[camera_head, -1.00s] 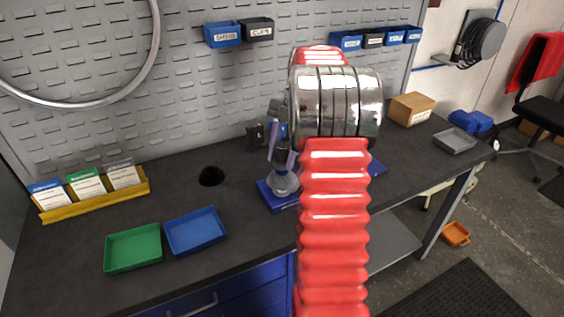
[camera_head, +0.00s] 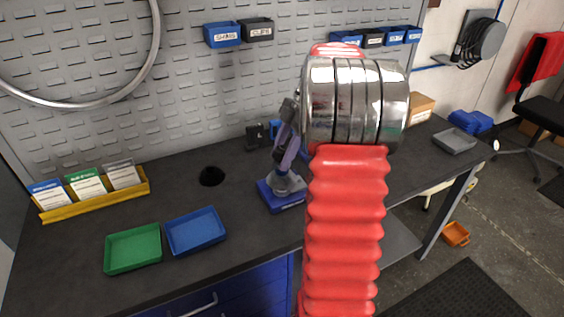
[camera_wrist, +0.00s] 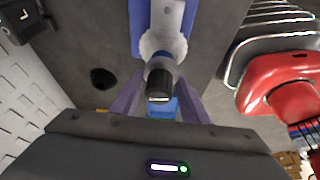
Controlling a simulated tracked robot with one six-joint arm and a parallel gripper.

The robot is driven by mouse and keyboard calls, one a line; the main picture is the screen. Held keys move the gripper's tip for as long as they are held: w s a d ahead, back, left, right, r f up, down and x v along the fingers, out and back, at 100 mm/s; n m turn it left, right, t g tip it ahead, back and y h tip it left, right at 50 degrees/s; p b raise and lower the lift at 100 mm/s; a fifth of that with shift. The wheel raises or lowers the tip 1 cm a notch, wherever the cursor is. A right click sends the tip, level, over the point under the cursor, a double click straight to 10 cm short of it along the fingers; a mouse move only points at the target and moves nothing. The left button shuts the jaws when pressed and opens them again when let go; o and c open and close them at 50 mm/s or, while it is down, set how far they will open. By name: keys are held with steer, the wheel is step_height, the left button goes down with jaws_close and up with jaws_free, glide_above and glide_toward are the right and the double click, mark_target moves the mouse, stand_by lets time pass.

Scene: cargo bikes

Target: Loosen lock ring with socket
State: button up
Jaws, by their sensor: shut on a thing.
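A dark socket (camera_wrist: 160,82) with a bright square end stands over a pale, round lock ring part (camera_wrist: 160,45) in the wrist view. My gripper (camera_wrist: 160,78) has its two purple fingers on either side of the socket, shut on it. The socket is hard to make out there, and the contact between socket and lock ring is hidden. My red arm hides the base's right side.
A green tray (camera_head: 133,268) and a blue tray (camera_head: 195,248) lie left on the dark bench, near a round hole (camera_head: 211,176). A yellow card rack (camera_head: 98,205) stands at the left. A cardboard box (camera_head: 420,106) and a grey tray (camera_head: 454,151) are at the right.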

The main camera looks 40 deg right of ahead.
stand_by(0.3)
steer(key=shift+m, duration=0.7)
steer(key=shift+f, duration=0.95)
stand_by(1.2)
steer(key=o, duration=0.9)
steer(key=c, duration=0.9)
steer(key=shift+f, duration=0.1)
